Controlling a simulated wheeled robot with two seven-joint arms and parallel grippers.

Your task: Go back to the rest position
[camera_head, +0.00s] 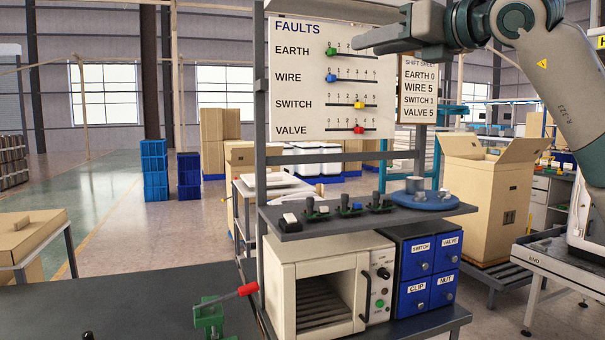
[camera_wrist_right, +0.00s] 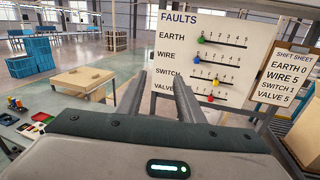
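My right gripper (camera_head: 372,42) is raised in front of the top right of the white FAULTS board (camera_head: 290,70). In the right wrist view its two fingers (camera_wrist_right: 160,85) stand apart with nothing between them, pointing toward the board. The green EARTH slider (camera_head: 331,51) and the blue WIRE slider (camera_head: 331,78) are at the left end of their scales. The yellow SWITCH slider (camera_head: 359,105) and the red VALVE slider (camera_head: 358,130) are right of the middle. My left gripper is in neither view.
A shift sheet (camera_head: 419,90) hangs right of the board. Below are a shelf (camera_head: 290,234) with small fixtures, a cream oven (camera_head: 330,285) and blue drawers (camera_head: 428,270). A green clamp with a red handle (camera_head: 210,315) stands on the dark table (camera_head: 120,310). An open carton (camera_head: 485,205) stands at right.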

